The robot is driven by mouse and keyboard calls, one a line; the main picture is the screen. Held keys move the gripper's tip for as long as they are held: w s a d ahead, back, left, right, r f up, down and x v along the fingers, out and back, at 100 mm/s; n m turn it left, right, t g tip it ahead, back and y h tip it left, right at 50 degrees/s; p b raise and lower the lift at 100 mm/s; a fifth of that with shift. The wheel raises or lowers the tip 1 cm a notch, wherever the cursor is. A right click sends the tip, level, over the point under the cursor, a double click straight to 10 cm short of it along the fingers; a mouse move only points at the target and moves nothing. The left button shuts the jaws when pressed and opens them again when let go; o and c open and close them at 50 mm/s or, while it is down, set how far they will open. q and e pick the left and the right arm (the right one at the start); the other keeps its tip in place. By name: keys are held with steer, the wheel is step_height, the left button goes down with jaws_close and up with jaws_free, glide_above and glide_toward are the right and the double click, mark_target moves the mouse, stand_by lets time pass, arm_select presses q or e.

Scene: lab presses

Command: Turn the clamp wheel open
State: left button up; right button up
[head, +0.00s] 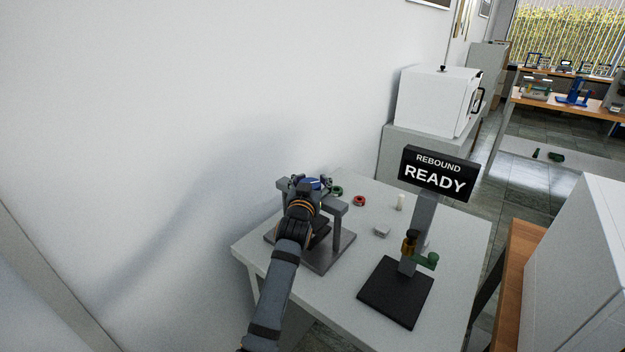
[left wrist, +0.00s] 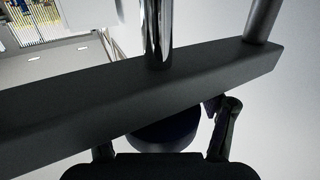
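The clamp press (head: 341,240) is a grey frame with posts and a crossbar, standing on the left of the white table. Its blue clamp wheel (head: 313,183) shows at the top, partly hidden by my left gripper (head: 309,187). In the left wrist view the dark crossbar (left wrist: 70,105) runs across, with shiny posts above it. The wheel shows there as a dark round shape (left wrist: 165,136) between the spread fingers of my left gripper (left wrist: 163,140). Small gaps show beside the wheel; fingertip contact is not clear. My right gripper is not in view.
A black-based stand (head: 396,292) with a "REBOUND READY" sign (head: 437,174) stands right of the press. Red (head: 359,201) and green (head: 337,191) rings, a white cylinder (head: 400,202) and a small grey block (head: 382,231) lie on the table (head: 455,240). A wall is close behind.

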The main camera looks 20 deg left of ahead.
arm_select(q)
steer(key=shift+r, duration=0.1)
step_height(320, 180, up, 10)
stand_by(0.5)
